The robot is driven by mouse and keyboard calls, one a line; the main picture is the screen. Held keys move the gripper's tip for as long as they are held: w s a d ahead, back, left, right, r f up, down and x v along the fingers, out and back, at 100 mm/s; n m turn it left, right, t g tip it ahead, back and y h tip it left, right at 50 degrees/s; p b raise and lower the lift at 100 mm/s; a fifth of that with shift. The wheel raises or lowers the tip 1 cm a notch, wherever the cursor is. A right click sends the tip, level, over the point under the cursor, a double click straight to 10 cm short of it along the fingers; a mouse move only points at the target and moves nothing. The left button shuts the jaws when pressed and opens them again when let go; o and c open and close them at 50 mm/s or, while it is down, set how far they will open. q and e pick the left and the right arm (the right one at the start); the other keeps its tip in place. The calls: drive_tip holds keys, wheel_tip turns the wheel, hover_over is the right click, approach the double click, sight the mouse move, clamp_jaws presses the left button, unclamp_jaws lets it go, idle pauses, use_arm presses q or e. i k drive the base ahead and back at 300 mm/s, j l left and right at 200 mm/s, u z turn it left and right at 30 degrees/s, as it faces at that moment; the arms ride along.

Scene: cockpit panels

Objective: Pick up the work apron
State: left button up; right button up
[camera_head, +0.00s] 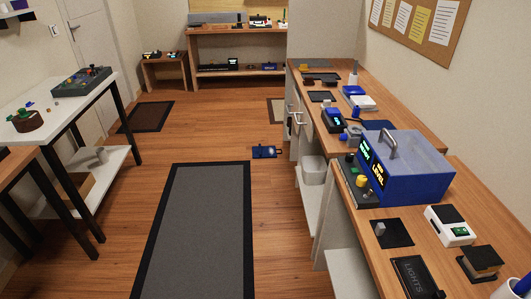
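I cannot make out a work apron for sure in the head view. A small, flat, dark blue item (264,152) with a light mark lies on the wooden floor beyond the grey mat. It is too small to tell what it is. Neither of my grippers is in view.
A long wooden counter (345,133) runs along the right with a blue box (408,168) and several devices. A white table (55,105) stands at the left. A grey mat (200,235) with a dark border lies mid-floor. Shelving (237,52) stands at the back. The middle floor is open.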

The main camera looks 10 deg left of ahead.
sight(267, 150)
drive_tip(key=i+j+u, duration=0.4)
drive_tip(key=i, duration=0.35)
drive_tip(key=i+u, duration=0.4)
drive_tip(key=i, duration=0.4)
drive_tip(key=i+z, duration=0.1)
drive_tip(key=i, duration=0.55)
drive_tip(key=i+j, duration=0.15)
drive_tip(key=i, duration=0.5)
drive_tip(key=i+z, duration=0.15)
drive_tip(key=i, duration=0.5)
